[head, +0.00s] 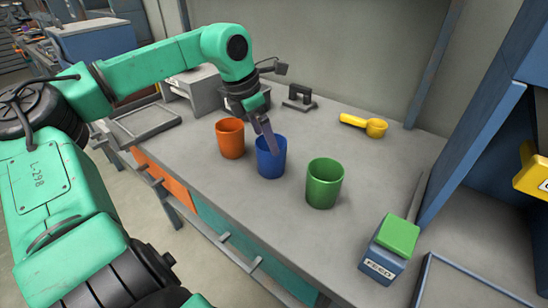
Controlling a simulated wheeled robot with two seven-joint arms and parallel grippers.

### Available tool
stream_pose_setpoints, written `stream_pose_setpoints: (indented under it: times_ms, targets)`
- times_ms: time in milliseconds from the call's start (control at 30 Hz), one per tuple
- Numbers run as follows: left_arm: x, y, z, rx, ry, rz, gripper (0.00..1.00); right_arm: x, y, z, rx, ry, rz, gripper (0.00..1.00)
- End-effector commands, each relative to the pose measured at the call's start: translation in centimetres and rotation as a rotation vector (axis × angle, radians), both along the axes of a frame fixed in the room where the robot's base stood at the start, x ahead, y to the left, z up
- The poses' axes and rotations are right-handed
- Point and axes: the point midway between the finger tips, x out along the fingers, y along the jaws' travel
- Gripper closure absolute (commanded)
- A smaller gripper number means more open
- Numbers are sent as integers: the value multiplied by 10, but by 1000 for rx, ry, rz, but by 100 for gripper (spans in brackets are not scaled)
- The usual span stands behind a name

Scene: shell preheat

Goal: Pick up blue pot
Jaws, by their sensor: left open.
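The blue pot (271,165) stands upright on the grey workbench (240,195), between an orange pot (231,140) on its left and a green pot (324,185) on its right. My left gripper (268,140) reaches down from above at the blue pot's rim. It is open. One finger shows against the inside or front of the rim; the other finger is hard to make out, and I cannot tell whether it touches. My right gripper is not in view.
A yellow scoop (364,125) lies at the back. A blue box with a green top (389,248) marked "FEED" stands at the right front. A dark bracket (299,97) and a grey box (197,88) stand behind my left gripper. A blue shelf frame (478,130) bounds the right side.

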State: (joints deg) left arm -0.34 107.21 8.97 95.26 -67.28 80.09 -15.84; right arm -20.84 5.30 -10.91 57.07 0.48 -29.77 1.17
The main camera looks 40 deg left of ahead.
Motion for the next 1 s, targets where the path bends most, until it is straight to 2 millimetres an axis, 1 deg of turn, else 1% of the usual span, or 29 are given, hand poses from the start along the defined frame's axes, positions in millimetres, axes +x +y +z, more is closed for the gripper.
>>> stream_pose_setpoints:
  times_ms: [33, 100, 267, 400, 433, 533, 700, 767, 800, 867, 900, 1000]
  targets:
    - [2, -1, -14, -1, 5, 0, 0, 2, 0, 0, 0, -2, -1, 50]
    - [6, -3, -26, 1, 5, 1, 0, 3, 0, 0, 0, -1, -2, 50]
    - [13, -5, -45, 0, 4, 1, 0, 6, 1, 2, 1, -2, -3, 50]
    - [21, -7, -72, 1, 6, 1, 0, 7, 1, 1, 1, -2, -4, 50]
    - [22, -7, -76, 0, 4, 1, 0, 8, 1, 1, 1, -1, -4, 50]
    - [25, -8, -83, 0, 1, 0, 0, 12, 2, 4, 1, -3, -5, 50]
    - [25, -8, -82, 0, -1, 1, 0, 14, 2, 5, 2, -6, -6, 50]
    - [25, -8, -82, 0, -1, 1, 23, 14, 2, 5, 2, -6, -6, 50]
    - [25, -8, -82, 0, -1, 1, 38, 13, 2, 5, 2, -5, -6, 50]
    - [25, -8, -82, 0, -1, 1, 61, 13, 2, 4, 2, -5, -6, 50]
    - [25, -9, -81, 0, -1, 1, 67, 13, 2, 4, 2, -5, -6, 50]
    - [25, -9, -81, 0, -1, 1, 67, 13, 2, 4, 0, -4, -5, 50]
